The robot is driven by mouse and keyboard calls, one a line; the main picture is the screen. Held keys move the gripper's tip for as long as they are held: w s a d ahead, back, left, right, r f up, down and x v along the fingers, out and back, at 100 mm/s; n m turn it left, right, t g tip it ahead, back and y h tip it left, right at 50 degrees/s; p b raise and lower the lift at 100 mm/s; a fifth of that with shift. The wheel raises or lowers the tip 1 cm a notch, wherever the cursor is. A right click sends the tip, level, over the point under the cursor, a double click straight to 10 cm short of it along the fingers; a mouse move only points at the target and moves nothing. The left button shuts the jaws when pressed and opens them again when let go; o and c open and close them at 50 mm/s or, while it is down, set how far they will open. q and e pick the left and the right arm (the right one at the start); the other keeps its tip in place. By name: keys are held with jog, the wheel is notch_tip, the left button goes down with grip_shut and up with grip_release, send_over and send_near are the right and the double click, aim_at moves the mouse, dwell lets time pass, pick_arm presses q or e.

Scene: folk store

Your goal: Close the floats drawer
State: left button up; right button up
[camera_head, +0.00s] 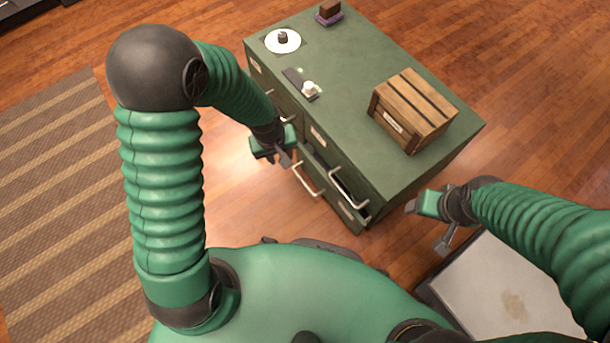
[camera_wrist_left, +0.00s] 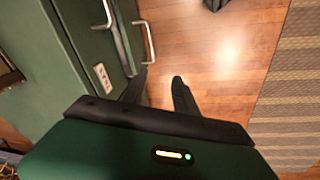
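A green cabinet (camera_head: 420,60) with several drawers stands ahead of me. One drawer (camera_head: 352,200) on its near part stands slightly out, with a dark gap along its top and a pale bar handle (camera_head: 348,188). I cannot read its label, so I cannot tell if it is the floats drawer. Another pale handle (camera_head: 306,181) is just left of it. My left gripper (camera_head: 285,157) is in front of the drawer fronts; its fingers (camera_wrist_left: 160,85) are apart with floor between them in the left wrist view. My right gripper (camera_head: 428,224) is empty and open beside the cabinet's right corner.
A wooden crate (camera_head: 413,103), a white disc (camera_head: 283,41), a small white object (camera_head: 309,89) and a dark block (camera_head: 329,11) sit on the cabinet top. A low pale-topped platform (camera_head: 490,285) is at lower right.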

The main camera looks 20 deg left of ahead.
pick_arm(q)
jog(key=w+d+f+n+b, duration=0.1)
jog(key=f+b, duration=0.3)
jog(key=f, duration=0.5)
jog(key=w+d+f+n+b, duration=0.1)
jog(key=w+f+n+b, duration=0.1)
jog(key=f, duration=0.7)
jog(key=w+d+f+n+h+b, duration=0.1)
jog(key=w+d+f+b, duration=0.1)
jog(key=f+b, duration=0.4)
jog(key=shift+w+a+x, duration=0.1)
jog(key=shift+x, duration=0.75)
jog(key=shift+w+a+x, duration=0.1)
jog(key=shift+x, duration=0.7)
grip_shut()
